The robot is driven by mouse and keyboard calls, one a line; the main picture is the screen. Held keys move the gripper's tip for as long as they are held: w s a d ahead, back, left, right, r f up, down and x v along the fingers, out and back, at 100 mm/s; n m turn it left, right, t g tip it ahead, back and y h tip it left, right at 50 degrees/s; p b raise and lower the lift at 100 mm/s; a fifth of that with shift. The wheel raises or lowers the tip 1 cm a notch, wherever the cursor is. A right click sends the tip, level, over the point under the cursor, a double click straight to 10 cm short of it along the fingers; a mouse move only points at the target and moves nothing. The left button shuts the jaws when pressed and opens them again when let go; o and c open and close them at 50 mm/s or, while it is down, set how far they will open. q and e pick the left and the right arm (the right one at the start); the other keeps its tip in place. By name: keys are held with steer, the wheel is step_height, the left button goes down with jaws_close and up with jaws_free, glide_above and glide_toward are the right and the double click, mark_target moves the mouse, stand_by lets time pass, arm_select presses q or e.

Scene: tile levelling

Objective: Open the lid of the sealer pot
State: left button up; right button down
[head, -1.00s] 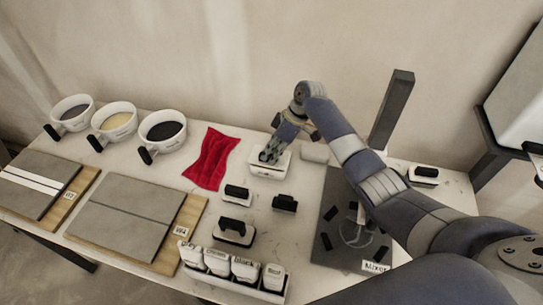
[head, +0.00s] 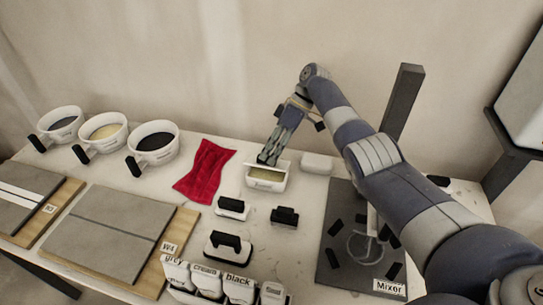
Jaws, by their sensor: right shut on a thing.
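The sealer pot (head: 266,185) is a small white box with a label on its front, near the back of the table. Its top is open at the front, showing a yellowish inside. My right gripper (head: 268,159) is over the pot's back side, fingers pointing down, shut on the lid. The lid is mostly hidden behind the fingers, so its exact tilt cannot be told. My left gripper is not in view.
A red cloth (head: 204,171) lies left of the pot and a white block (head: 317,163) right of it. Black-handled tools (head: 231,208) stand in front. A mixer plate (head: 345,265) with a dark post is at right. Three bowls (head: 153,142) stand at left.

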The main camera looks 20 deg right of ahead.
steer(key=c, duration=1.5)
jaws_free()
steer(key=shift+v, duration=3.75)
